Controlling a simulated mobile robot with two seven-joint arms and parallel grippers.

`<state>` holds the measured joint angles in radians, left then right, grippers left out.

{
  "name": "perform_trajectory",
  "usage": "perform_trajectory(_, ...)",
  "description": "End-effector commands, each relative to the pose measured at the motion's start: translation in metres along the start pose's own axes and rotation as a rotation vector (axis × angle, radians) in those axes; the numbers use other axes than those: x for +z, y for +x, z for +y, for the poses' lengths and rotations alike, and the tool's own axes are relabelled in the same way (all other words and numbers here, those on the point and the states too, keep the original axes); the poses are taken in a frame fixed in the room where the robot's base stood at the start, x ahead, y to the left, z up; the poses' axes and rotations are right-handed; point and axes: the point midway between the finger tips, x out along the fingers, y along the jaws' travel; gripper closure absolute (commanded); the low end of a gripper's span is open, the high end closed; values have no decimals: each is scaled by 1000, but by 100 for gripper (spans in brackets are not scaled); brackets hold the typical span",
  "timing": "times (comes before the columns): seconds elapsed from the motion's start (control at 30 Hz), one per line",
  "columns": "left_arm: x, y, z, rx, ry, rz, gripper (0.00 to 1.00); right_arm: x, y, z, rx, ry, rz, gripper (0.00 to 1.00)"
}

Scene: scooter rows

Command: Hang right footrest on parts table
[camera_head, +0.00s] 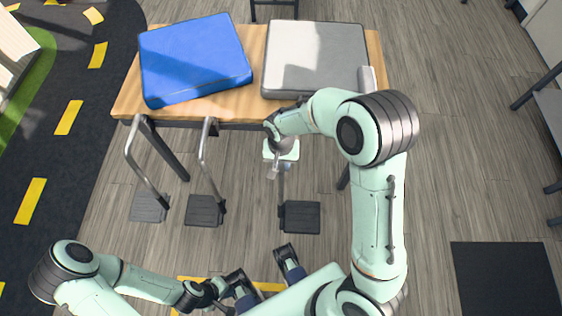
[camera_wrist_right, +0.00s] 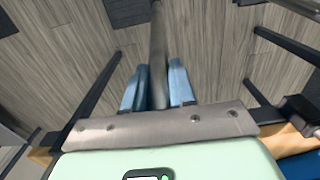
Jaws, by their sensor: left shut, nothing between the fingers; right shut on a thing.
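My right gripper (camera_head: 279,172) is shut on the upright tube of the right footrest (camera_head: 300,217), just in front of the parts table (camera_head: 190,100). The footrest hangs upright with its dark plate low; its top is hidden by my wrist, so I cannot tell whether it touches the table's rail. In the right wrist view, the blue fingers (camera_wrist_right: 158,92) flank the grey tube (camera_wrist_right: 158,35). Two more footrests, a left one (camera_head: 148,207) and a middle one (camera_head: 204,210), hang from the table's front edge. My left gripper (camera_head: 222,291) is shut and empty at the bottom.
A blue cushion (camera_head: 195,58) and a grey cushion (camera_head: 318,57) lie on the table. A dark mat (camera_head: 505,280) lies on the floor at lower right. Dark racks stand at the right edge. The wooden floor (camera_head: 445,170) right of my arm is clear.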

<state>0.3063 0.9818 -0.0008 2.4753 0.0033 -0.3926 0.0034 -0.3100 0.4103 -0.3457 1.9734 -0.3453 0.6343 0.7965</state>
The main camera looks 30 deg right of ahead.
Motion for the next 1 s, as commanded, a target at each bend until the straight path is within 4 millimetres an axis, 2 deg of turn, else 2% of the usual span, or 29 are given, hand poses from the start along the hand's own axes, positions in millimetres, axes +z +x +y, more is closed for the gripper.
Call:
perform_trajectory(0.5, -7, 10, -1, 4, 2, 19, 100, -1, 19, 0, -1, 0, 1, 100)
perform_trajectory(0.93, -7, 10, -1, 5, 2, 22, 100, -1, 21, 0, -1, 0, 1, 100)
perform_trajectory(0.97, -7, 10, -1, 5, 2, 22, 100, -1, 21, 0, -1, 0, 1, 65)
perform_trajectory(1.0, -7, 10, -1, 5, 2, 22, 100, -1, 21, 0, -1, 0, 1, 52)
